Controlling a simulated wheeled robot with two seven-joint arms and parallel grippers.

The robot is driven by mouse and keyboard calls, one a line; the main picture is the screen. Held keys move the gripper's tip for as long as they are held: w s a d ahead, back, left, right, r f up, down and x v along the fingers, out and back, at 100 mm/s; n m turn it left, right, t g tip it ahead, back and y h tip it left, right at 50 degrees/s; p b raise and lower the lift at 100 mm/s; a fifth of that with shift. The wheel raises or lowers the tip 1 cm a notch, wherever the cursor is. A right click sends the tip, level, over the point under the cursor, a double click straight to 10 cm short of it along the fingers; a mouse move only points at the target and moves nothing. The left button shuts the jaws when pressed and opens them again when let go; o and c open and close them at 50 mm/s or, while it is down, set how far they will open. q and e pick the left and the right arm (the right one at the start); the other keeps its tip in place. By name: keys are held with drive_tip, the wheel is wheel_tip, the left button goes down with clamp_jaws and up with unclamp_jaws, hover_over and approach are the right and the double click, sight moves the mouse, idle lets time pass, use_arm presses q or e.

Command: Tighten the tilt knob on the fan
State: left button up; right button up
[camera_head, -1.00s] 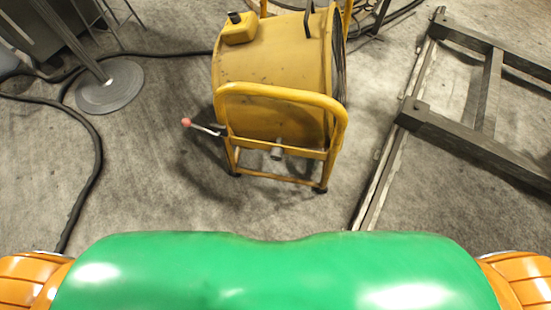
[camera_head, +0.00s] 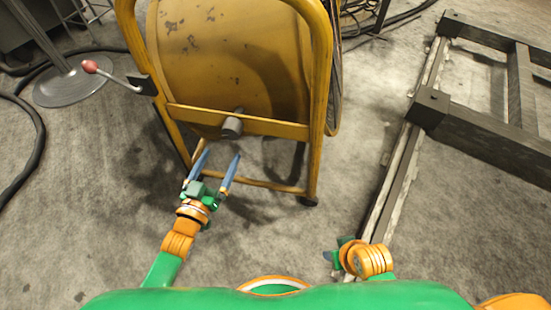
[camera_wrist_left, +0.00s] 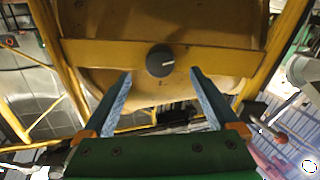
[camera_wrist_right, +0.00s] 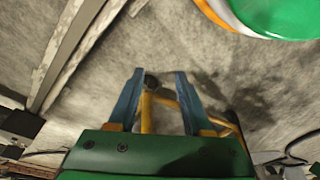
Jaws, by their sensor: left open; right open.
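The yellow drum fan (camera_head: 230,70) stands on its tube frame in front of me. The tilt knob (camera_head: 232,125), a grey cylinder, sticks out from the frame's lower crossbar. In the left wrist view the knob (camera_wrist_left: 160,60) is a dark round cap with a light mark, just beyond and between my fingertips. My left gripper (camera_head: 216,160) is open and empty, a little below and short of the knob, not touching it. My right gripper (camera_wrist_right: 158,75) is open and empty, low near the floor; the right wrist view shows part of the yellow frame (camera_wrist_right: 147,115) and floor.
A lever with a red ball (camera_head: 90,66) juts from the frame's left side. A round metal stand base (camera_head: 68,85) and a black hose (camera_head: 35,140) lie at left. Dark beams (camera_head: 480,135) lie on the floor at right. Floor between fan and beams is clear.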

sight(230, 135)
use_arm(q)
drive_tip(key=x, duration=0.1)
drive_tip(key=b+x, duration=0.1)
drive_tip(key=x, duration=0.3)
drive_tip(key=shift+w+r+b, duration=0.2)
drive_tip(key=shift+r+b, duration=0.05)
drive_tip(key=shift+b, duration=0.1)
drive_tip(key=shift+x, duration=0.75)
drive_tip(key=shift+w+d+r, duration=0.1)
drive_tip(key=shift+w, duration=0.05)
use_arm(e)
drive_tip(key=w+a+r+t, duration=0.1)
drive_tip(key=w+r+t, duration=0.1)
drive_tip(key=r, duration=0.4)
drive_tip(key=shift+w+r+t, duration=0.3)
drive_tip(key=shift+w, duration=0.25)
use_arm(q)
drive_tip(key=shift+c, duration=0.2)
